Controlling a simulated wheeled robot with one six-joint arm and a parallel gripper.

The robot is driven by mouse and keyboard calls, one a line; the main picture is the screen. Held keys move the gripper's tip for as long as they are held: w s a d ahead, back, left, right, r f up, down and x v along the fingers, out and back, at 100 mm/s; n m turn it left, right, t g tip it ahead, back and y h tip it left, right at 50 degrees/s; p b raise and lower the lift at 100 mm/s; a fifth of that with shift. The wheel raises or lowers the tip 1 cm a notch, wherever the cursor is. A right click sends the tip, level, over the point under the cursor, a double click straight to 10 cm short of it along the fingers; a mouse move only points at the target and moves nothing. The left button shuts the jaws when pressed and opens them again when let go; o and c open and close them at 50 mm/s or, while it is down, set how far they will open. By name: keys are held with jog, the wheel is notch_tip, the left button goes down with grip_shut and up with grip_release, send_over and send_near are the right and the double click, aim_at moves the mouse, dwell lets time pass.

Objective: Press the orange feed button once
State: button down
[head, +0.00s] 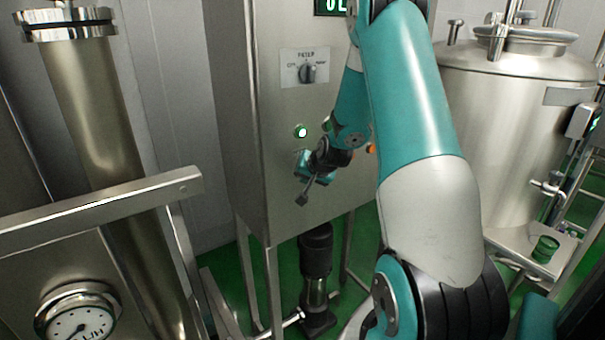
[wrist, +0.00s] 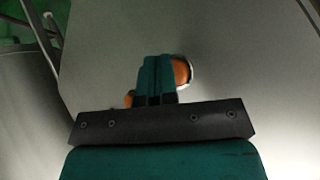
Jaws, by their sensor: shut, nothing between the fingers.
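The orange feed button (head: 371,149) shows in the head view as a small orange patch on the steel cabinet front, mostly hidden behind my arm. In the wrist view a rounded orange button (wrist: 181,72) with a bright metal rim shows just right of my fingertips, partly covered by them. My gripper (wrist: 155,75) is shut and empty, its two teal fingers side by side. Whether the fingers touch the button or the panel cannot be told. A smaller orange piece (wrist: 129,98) shows left of the fingers; what it belongs to is unclear.
The steel cabinet (head: 235,110) also carries a lit green button (head: 301,131), a filter selector knob (head: 308,72) and a green display (head: 331,6). A steel tank (head: 500,130) stands at the right. A metal rail (head: 100,212) crosses the left foreground.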

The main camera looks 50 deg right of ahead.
dwell(0.6)
jog(key=shift+s+a+b, duration=0.15)
jog(key=shift+s+b, duration=0.15)
jog(key=shift+s, duration=0.4)
jog(key=shift+s+a+b, duration=0.2)
jog(key=shift+s, duration=0.6)
jog(key=shift+s+a+b, duration=0.2)
jog(key=shift+s+b, duration=0.05)
jog(key=shift+s, duration=0.6)
jog(key=shift+s+a+b, duration=0.2)
jog(key=shift+s, duration=0.6)
